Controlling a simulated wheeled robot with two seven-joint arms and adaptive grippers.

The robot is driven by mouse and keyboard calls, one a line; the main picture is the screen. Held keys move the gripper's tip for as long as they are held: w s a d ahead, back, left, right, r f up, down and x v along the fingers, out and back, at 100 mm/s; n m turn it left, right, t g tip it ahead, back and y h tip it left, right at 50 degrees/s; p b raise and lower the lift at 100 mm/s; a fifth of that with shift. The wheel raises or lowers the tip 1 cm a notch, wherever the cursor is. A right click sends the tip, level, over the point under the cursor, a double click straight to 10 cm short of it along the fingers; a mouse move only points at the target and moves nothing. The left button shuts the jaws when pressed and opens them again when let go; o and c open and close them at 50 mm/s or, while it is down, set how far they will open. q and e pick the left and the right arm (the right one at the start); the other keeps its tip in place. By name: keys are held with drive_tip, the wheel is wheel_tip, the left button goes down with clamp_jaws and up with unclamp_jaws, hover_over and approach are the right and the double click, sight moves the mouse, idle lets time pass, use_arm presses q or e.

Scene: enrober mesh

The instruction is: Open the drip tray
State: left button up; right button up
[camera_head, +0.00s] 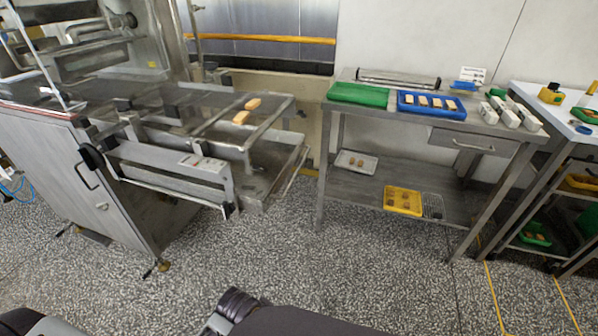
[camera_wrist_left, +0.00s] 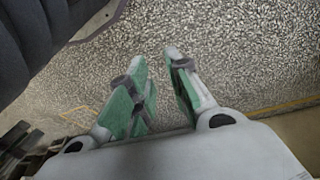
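The enrober (camera_head: 130,150) is a steel machine at the left of the head view, with a mesh conveyor frame (camera_head: 205,105) reaching out to the right. Beneath the frame's outer end is a low metal tray-like part (camera_head: 262,180), which seems to be the drip tray; the frame and side rail partly hide it. My left gripper (camera_wrist_left: 157,62) shows in the left wrist view with its green-padded fingers apart and nothing between them, above speckled floor. It is not visible in the head view. My right gripper is in neither view.
Two tan pieces (camera_head: 246,111) lie on the mesh. A steel table (camera_head: 345,112) to the right holds a green tray (camera_head: 358,94), a blue tray (camera_head: 431,112) and white blocks. A yellow tray (camera_head: 402,200) is on its lower shelf. The speckled floor (camera_head: 350,265) in front is clear.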

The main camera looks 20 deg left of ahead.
use_arm(q)
drive_tip(key=w+d+r+t+h+b, duration=0.1)
drive_tip(key=w+d+t+b, duration=0.15)
drive_tip(key=w, duration=0.55)
drive_tip(key=w+d+t+h+b, duration=0.1)
drive_tip(key=w+t+b, duration=0.1)
drive_tip(key=w+t, duration=0.35)
drive_tip(key=w+d+r+t+b, duration=0.1)
drive_tip(key=w+t+b, duration=0.1)
drive_tip(key=w, duration=0.8)
drive_tip(key=w+a+r+n+t+y+b, duration=0.3)
drive_tip(key=w+r+t+y+b, duration=0.1)
drive_tip(key=r+t, duration=0.2)
drive_tip(key=w+a+r+n+t+y+b, duration=0.3)
drive_tip(key=w+r+n+t+b, duration=0.1)
drive_tip(key=r+t, duration=0.3)
drive_tip(key=shift+a+n+t+y, duration=0.3)
drive_tip(key=shift+y, duration=0.1)
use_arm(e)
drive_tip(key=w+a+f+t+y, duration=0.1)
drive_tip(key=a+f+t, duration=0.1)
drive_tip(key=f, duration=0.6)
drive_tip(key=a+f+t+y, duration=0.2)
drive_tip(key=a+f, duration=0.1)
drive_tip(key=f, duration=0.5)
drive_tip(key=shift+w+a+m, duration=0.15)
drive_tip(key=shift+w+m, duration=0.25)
